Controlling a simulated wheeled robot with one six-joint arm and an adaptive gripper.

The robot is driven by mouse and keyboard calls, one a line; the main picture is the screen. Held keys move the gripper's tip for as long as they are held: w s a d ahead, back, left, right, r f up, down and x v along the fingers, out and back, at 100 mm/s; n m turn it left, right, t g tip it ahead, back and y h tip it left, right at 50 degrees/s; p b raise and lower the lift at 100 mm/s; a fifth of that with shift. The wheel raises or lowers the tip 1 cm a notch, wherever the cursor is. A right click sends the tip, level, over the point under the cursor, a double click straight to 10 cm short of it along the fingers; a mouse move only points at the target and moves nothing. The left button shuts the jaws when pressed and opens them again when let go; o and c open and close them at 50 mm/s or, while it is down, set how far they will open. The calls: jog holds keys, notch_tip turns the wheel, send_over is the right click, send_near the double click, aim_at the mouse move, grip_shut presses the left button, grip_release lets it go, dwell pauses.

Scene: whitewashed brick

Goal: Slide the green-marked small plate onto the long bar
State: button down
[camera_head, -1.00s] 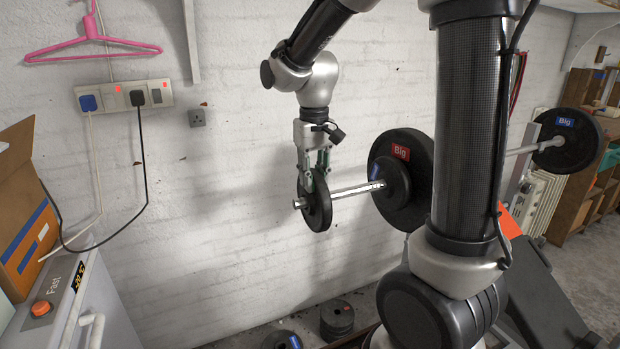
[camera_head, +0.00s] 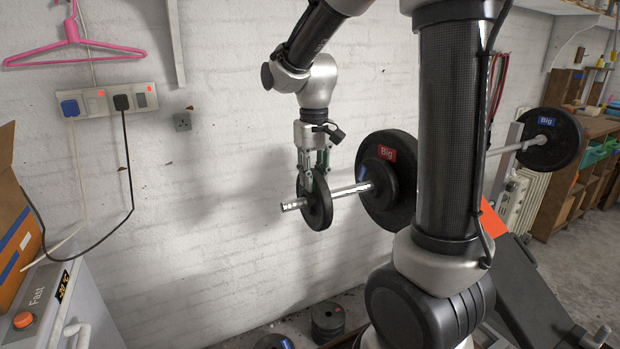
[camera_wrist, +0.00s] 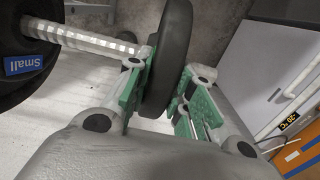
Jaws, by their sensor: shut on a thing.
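The small black plate (camera_head: 317,212) is around the outer end of the long bar (camera_head: 345,191), upright, with the bar's tip sticking out on its left. My gripper (camera_head: 315,172) is shut on the plate's upper rim from above. In the wrist view, the plate (camera_wrist: 171,55) is edge-on between my green-padded fingers, and the bar (camera_wrist: 85,38) runs to it from the left. I see no green mark on the plate's visible faces. A gap of bare bar separates it from the inner plates.
A big plate with a red label (camera_head: 403,195) and a blue-labelled small plate (camera_wrist: 22,68) sit further in on the bar. Another big plate (camera_head: 551,140) is on the far end. Loose plates (camera_head: 327,318) lie on the floor. A white wall is behind; a cabinet (camera_head: 62,312) stands left.

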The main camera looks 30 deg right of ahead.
jog(key=shift+d, duration=7.65)
jog(key=c, duration=1.3)
grip_release()
jog(key=shift+o, duration=0.7)
jog(key=shift+s, duration=0.1)
notch_tip(320, 180, up, 12)
jog(key=shift+a, duration=0.1)
